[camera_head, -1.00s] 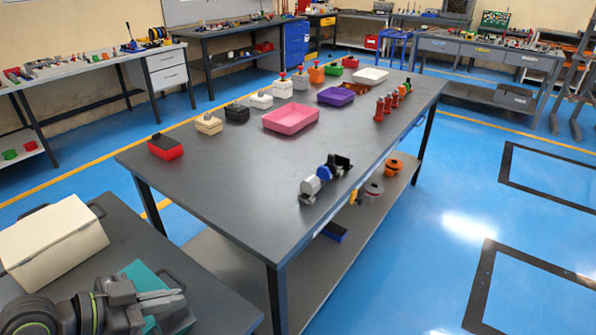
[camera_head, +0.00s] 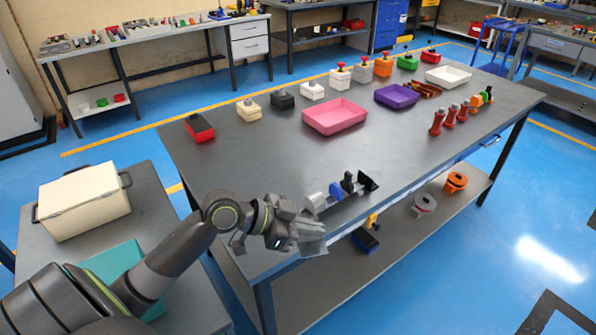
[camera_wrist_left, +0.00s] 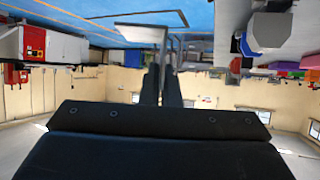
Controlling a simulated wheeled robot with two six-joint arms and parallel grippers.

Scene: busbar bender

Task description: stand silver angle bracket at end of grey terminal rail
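The grey terminal rail (camera_head: 340,199) lies near the front edge of the dark table, carrying a light grey block (camera_head: 316,204), a blue block (camera_head: 335,190) and black pieces. It also shows at the upper right of the left wrist view (camera_wrist_left: 268,28). My left gripper (camera_head: 298,232) is just left of and in front of the rail, near the table edge. Its fingers (camera_wrist_left: 162,88) are close together on the silver angle bracket (camera_wrist_left: 140,33), whose bent plate sticks out past the tips, apart from the rail. My right gripper is out of view.
A pink tray (camera_head: 335,117), a purple tray (camera_head: 397,96) and a white tray (camera_head: 448,76) stand farther back. Red-brown pieces (camera_head: 450,116) stand at the right edge. A red box (camera_head: 199,129) sits at the left. The table left of the rail is clear.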

